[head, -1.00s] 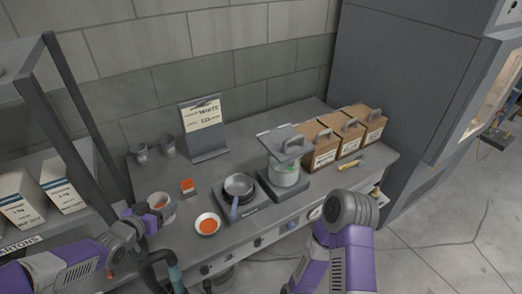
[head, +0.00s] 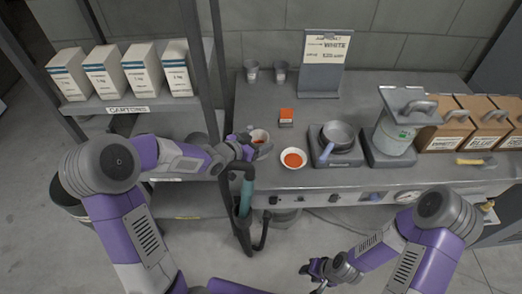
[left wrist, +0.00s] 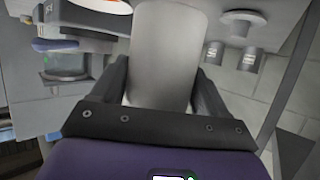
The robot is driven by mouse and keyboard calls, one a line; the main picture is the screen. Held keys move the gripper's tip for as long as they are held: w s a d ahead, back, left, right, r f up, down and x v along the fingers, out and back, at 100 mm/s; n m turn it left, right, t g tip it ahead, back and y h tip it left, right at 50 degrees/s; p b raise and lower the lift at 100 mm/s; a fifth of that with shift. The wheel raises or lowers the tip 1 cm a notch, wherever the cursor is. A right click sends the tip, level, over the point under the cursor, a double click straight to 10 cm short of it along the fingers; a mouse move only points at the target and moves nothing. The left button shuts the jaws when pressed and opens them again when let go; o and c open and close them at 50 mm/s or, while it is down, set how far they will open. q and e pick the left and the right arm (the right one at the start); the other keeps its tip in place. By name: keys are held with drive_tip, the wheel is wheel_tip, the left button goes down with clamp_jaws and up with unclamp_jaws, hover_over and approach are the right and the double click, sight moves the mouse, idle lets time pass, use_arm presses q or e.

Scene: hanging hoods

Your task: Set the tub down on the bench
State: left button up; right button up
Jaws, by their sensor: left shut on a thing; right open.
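In the left wrist view the tub (left wrist: 165,50) stands large and pale grey between the two dark fingers. I cannot tell whether its base touches the bench. My right gripper (head: 318,268) is open and empty, low in front of the bench.
A white bowl of orange-red contents (head: 293,158) sits just right of the tub.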

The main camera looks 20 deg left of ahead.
use_arm(q)
drive_tip(key=shift+f+b, duration=0.7)
drive_tip(key=shift+f, duration=1.2)
drive_tip(key=shift+f, duration=0.1)
drive_tip(key=o, duration=0.6)
drive_tip(key=shift+f, duration=0.1)
drive_tip(key=shift+c, duration=0.2)
drive_tip(key=p+v, duration=0.3)
drive_tip(key=v, duration=0.9)
drive_tip(key=shift+p, duration=0.4)
drive_tip(key=shift+r, duration=0.2)
